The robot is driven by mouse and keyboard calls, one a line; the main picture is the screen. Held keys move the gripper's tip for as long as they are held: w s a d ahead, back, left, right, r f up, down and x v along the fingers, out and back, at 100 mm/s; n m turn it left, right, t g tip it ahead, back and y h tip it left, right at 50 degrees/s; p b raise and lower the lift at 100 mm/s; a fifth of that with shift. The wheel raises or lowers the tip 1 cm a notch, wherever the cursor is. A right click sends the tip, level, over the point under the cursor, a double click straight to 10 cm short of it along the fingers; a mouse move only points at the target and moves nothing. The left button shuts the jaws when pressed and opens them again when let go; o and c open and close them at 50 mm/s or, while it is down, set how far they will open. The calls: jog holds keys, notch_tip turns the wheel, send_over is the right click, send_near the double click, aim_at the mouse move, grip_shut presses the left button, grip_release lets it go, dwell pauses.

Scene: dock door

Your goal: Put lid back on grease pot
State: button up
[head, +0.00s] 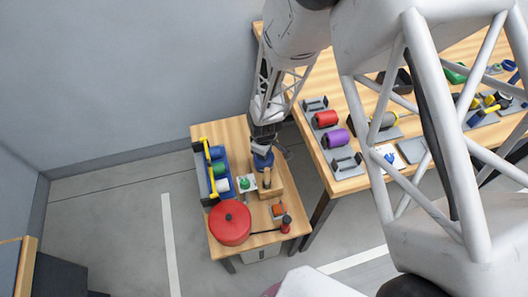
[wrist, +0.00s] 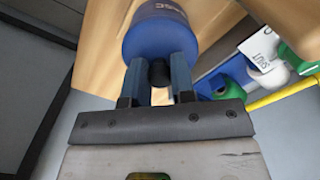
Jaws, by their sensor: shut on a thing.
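My gripper (head: 263,146) is over the small wooden table, pointing down. In the wrist view my gripper (wrist: 157,85) has its two blue fingers shut on a dark knob (wrist: 158,73). Directly beyond the knob is a round blue form, which I take as the lid (wrist: 148,45) with the blue grease pot (wrist: 165,12) behind it; part of a printed word shows on the pot. In the head view the blue grease pot (head: 263,160) shows just below the gripper. The fingers hide part of the lid's edge, and I cannot tell whether the lid touches the pot.
A wooden block (head: 270,187) stands just in front of the pot. A red round pot (head: 230,223) is at the front left. A larger workbench (head: 352,100) with racks stands at right.

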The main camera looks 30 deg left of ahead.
dwell(0.3)
jog(key=o, duration=1.5)
jog(key=shift+c, duration=0.2)
jog(key=shift+r, duration=0.2)
jog(key=shift+r, duration=3.3)
grip_shut()
